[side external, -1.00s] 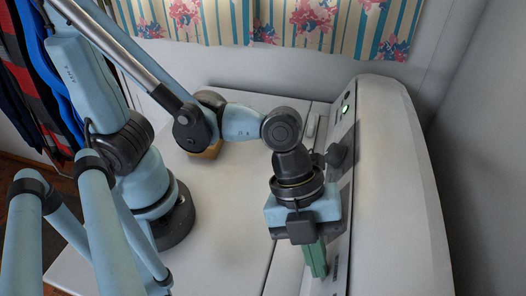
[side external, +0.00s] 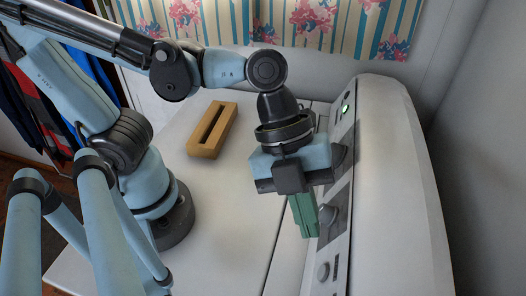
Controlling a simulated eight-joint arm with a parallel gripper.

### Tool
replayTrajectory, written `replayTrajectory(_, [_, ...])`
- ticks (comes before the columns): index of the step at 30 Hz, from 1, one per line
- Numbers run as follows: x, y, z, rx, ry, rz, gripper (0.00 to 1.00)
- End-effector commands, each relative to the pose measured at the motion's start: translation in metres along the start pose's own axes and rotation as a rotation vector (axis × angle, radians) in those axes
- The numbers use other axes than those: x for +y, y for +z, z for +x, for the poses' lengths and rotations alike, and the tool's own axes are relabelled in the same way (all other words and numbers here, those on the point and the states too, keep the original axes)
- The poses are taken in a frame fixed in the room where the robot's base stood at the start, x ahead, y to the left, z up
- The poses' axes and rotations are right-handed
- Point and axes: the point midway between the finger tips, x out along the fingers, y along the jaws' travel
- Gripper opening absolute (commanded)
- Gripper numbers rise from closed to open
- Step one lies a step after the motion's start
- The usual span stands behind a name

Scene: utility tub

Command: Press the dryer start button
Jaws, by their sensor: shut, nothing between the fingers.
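The dryer's control panel (side external: 336,218) runs along the right side, on the sloping face of the raised white console (side external: 395,180). A small green lit spot (side external: 345,109) shows near its far end. A large round knob (side external: 328,214) sits beside my gripper's tips, and a smaller round knob or button (side external: 323,271) is nearer the camera. I cannot tell which control is the start button. My gripper (side external: 305,229) has green fingers, shut and empty, pointing down just left of the large knob. I cannot tell if they touch the panel. Another dark knob (side external: 341,155) is partly hidden behind my gripper.
A wooden block with a dark slot (side external: 213,130) lies on the white machine top (side external: 225,215). Patterned curtains (side external: 290,22) hang at the back, and clothes (side external: 35,110) hang at the left. The top between my base and the panel is clear.

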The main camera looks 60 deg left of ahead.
Motion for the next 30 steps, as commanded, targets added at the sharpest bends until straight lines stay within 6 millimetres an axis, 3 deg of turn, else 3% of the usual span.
replayTrajectory(7, [0.0013, -0.0003, -0.0102, 0.001, 0.003, -0.002, 0.00])
replayTrajectory(30, [0.0008, 0.0056, -0.0125, -0.015, -0.008, -0.051, 0.00])
